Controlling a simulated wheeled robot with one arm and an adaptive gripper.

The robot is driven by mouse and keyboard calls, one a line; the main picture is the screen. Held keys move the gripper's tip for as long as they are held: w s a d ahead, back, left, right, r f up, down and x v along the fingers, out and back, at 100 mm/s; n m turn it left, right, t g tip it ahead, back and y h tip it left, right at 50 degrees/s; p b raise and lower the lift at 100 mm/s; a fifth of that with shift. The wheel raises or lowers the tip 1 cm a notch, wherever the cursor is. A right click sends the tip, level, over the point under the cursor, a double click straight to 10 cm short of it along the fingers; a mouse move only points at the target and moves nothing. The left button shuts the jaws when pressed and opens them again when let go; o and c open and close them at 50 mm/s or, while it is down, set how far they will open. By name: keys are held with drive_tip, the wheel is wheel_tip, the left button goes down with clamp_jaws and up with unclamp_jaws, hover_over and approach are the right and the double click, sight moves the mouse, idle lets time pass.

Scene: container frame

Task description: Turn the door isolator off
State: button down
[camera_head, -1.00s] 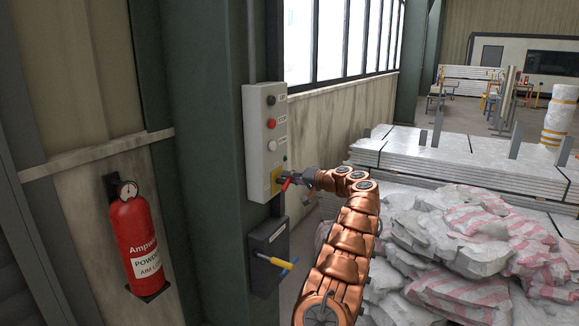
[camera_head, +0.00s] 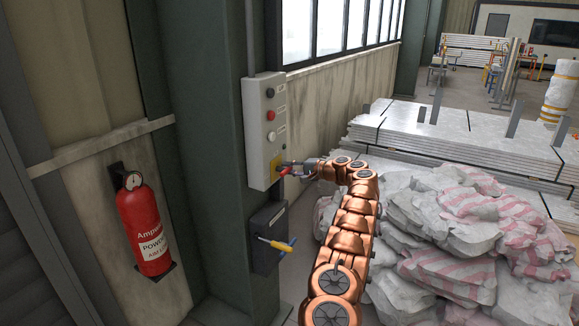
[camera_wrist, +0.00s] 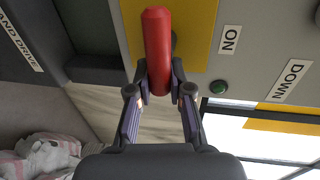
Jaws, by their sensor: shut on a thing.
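The door isolator is a red handle (camera_wrist: 157,50) on a yellow plate (camera_wrist: 200,30) at the bottom of the grey control box (camera_head: 262,130). In the head view the handle (camera_head: 286,171) shows small and red at the box's lower right. In the wrist view it runs up and down the picture, with an ON label (camera_wrist: 229,40) right of the plate. My gripper (camera_wrist: 159,86) has a finger on each side of the handle's near end and is shut on it. My gripper also shows in the head view (camera_head: 296,169). Part of the plate is hidden behind the handle.
Below the box hangs a dark unit with a yellow-and-blue handle (camera_head: 276,243). A red fire extinguisher (camera_head: 145,228) hangs on the wall at left. Filled sacks (camera_head: 455,225) and stacked panels (camera_head: 470,135) lie at right. A green button (camera_wrist: 218,87) is near the gripper.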

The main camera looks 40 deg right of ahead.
idle(0.3)
drive_tip(key=c, duration=1.1)
unclamp_jaws()
drive_tip(key=shift+o, duration=0.2)
drive_tip(key=v, duration=1.2)
